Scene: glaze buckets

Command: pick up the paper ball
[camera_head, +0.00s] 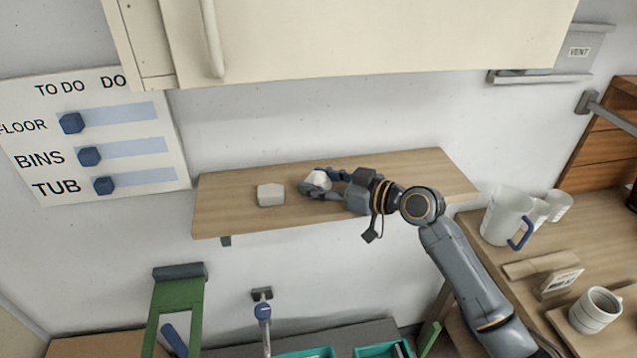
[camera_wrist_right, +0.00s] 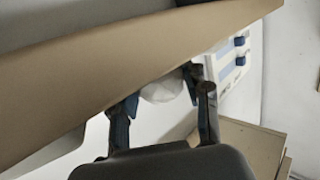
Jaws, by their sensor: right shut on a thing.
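The white faceted paper ball (camera_head: 319,179) is between the fingers of my right gripper (camera_head: 317,186), at the wooden wall shelf. The right wrist view shows the ball (camera_wrist_right: 162,88) between the two fingers of the same gripper (camera_wrist_right: 163,98); part of it is hidden behind the fingers. The gripper is shut on it. I cannot tell whether the ball still touches the shelf. My left gripper is not in either view.
A white block-like object (camera_head: 271,194) sits on the shelf (camera_head: 226,208), left of the gripper. A cream cabinet (camera_head: 330,40) hangs above. At right, a counter holds a pitcher (camera_head: 505,216) and a ribbed mug (camera_head: 594,310). A green stepladder (camera_head: 180,300) stands below.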

